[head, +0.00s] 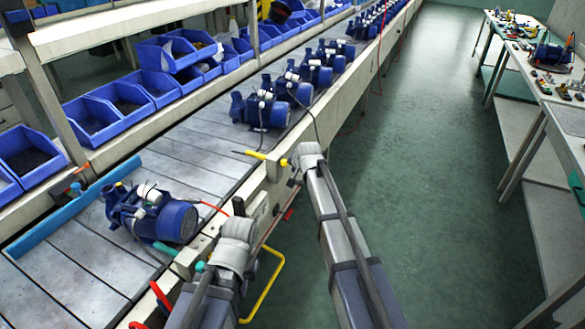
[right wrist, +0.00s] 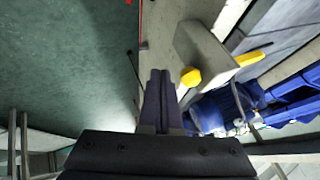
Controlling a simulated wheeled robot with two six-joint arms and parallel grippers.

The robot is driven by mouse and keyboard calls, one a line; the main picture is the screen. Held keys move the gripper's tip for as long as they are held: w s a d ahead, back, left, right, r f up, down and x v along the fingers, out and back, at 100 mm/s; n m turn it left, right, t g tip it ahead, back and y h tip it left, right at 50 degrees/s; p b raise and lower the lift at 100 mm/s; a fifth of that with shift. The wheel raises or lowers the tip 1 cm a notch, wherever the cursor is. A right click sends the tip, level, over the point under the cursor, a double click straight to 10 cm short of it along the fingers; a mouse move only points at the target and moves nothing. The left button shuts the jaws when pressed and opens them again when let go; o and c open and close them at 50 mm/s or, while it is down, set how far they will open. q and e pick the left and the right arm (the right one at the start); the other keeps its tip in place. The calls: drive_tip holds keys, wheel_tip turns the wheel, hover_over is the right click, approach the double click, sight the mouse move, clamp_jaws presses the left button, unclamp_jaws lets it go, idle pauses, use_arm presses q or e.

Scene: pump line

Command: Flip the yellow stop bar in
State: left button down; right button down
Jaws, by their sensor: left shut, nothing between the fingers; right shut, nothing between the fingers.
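The yellow stop bar (head: 250,155) lies over the near edge of the conveyor, with a yellow knob (head: 284,162) at its outer side. In the right wrist view the bar (right wrist: 249,58) and knob (right wrist: 190,77) show on either side of a grey block. My right gripper (right wrist: 160,73) is shut and empty, its tips just left of the knob and seemingly apart from it. In the head view its fingers are hidden by its grey wrist, close to the knob. My left gripper (head: 238,208) is shut and empty beside the conveyor's near side, its fingers mostly hidden.
A blue pump (head: 155,213) sits on the conveyor near a blue cross bar (head: 70,210). Several more pumps (head: 262,108) stand beyond the stop bar. Blue bins (head: 97,118) line the far side. A bent yellow rail (head: 268,288) is beside my left arm. The green floor at right is clear.

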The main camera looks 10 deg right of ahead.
drive_tip(key=d+p+v, duration=0.1)
drive_tip(key=p+v, duration=0.6)
drive_tip(key=v, duration=0.3)
drive_tip(key=shift+s+d+p, duration=0.3)
drive_tip(key=shift+s, duration=0.3)
drive_tip(key=shift+f, duration=0.15)
drive_tip(key=s+a+f+n+g, duration=0.1)
drive_tip(key=s+a+n+g, duration=0.1)
drive_tip(key=s, duration=0.8)
drive_tip(key=s+a+n+g+h+p, duration=0.1)
drive_tip(key=s+a+n+g, duration=0.2)
drive_tip(key=s, duration=0.8)
drive_tip(key=s+a+f+n+g+h+p, duration=0.1)
drive_tip(key=s+a+n+g, duration=0.2)
drive_tip(key=s, duration=0.8)
drive_tip(key=a+n, duration=0.2)
drive_tip(key=n, duration=0.1)
drive_tip(key=shift+s+f, duration=0.2)
drive_tip(key=shift+f, duration=0.15)
